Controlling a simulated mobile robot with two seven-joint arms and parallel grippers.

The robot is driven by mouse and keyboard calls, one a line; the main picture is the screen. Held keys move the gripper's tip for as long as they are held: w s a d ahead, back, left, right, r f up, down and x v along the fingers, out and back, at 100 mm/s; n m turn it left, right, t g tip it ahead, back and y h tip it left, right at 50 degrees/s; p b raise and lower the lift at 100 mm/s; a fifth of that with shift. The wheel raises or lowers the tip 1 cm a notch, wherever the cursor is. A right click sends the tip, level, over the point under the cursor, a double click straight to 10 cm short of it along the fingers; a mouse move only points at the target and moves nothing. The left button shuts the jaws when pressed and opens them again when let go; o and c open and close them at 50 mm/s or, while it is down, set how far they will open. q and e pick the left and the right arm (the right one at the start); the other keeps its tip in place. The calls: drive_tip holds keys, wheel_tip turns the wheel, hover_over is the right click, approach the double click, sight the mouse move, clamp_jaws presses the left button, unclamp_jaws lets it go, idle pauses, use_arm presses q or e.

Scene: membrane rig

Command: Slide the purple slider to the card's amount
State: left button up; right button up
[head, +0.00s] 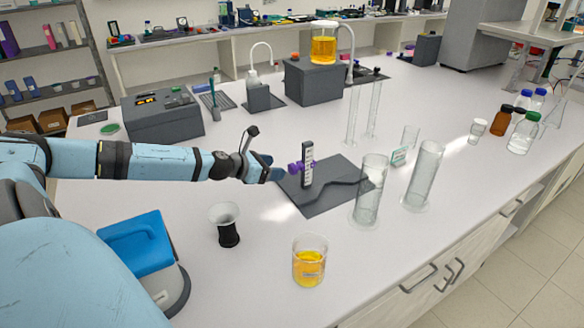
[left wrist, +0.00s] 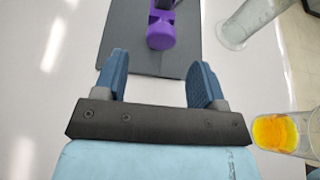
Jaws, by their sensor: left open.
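The purple slider (head: 295,168) sits on an upright dark post with a white scale (head: 307,163), which stands on a dark grey base plate (head: 325,200). The slider also shows in the left wrist view (left wrist: 161,35), just beyond the fingertips. My left gripper (head: 276,172) is open beside the slider, on its left. In the left wrist view the two blue fingers (left wrist: 158,75) are apart with nothing between them, and the slider lies ahead of the gap. My right gripper is not in view.
Two tall glass cylinders (head: 370,190) (head: 424,175) stand right of the plate. A beaker of yellow liquid (head: 310,262) and a black-and-clear cup (head: 226,226) stand in front. A blue-topped device (head: 140,243) is at the front left. Grey boxes stand behind.

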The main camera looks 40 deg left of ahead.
sight(290, 169)
use_arm(q)
drive_tip(key=shift+p+x, duration=1.2)
drive_tip(key=shift+x, duration=2.35)
drive_tip(key=shift+d, duration=0.1)
drive_tip(key=shift+c, duration=0.4)
